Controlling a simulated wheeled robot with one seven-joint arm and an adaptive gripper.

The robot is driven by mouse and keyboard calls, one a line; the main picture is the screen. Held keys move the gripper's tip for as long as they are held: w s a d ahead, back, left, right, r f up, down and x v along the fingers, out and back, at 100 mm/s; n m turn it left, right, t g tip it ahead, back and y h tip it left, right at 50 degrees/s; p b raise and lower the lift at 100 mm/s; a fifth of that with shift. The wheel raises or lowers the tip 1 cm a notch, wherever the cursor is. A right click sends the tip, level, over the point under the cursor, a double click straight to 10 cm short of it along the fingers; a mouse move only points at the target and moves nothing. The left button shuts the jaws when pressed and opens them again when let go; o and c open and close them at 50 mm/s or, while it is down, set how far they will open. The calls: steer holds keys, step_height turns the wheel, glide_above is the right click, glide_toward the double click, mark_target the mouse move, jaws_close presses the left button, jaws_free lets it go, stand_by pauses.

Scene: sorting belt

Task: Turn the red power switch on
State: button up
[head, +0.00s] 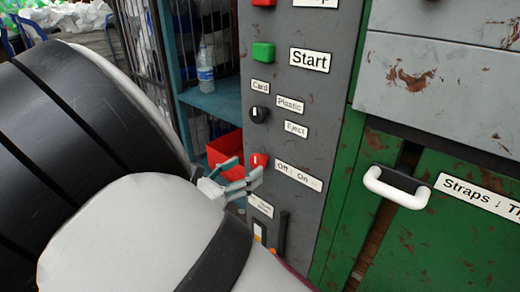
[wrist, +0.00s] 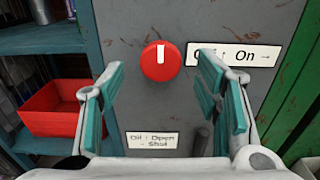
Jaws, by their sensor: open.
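The red power switch (wrist: 159,61) is a round knob on the grey panel (wrist: 190,20), with a white mark pointing straight up. An "Off : On" label (wrist: 248,55) with an arrow is to its right. In the head view the red switch (head: 259,160) shows just beyond my fingertips. My gripper (wrist: 162,90) is open, with its two teal-padded fingers apart. In the wrist view the switch appears between and slightly above the fingers. Nothing is held. I cannot tell whether any finger touches the panel, and the right finger hides part of the label.
Above the switch sit a black knob (head: 259,114) and a green Start button (head: 263,52). Below it is a dark lever (head: 283,232). A red bin (wrist: 57,108) stands on the shelf to the left. A white handle (head: 396,187) sticks out from the green cabinet at right.

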mark_target(256, 163)
steer(key=shift+b+x, duration=0.4)
steer(key=shift+x, duration=1.65)
steer(key=shift+c, duration=0.3)
steer(key=c, duration=1.1)
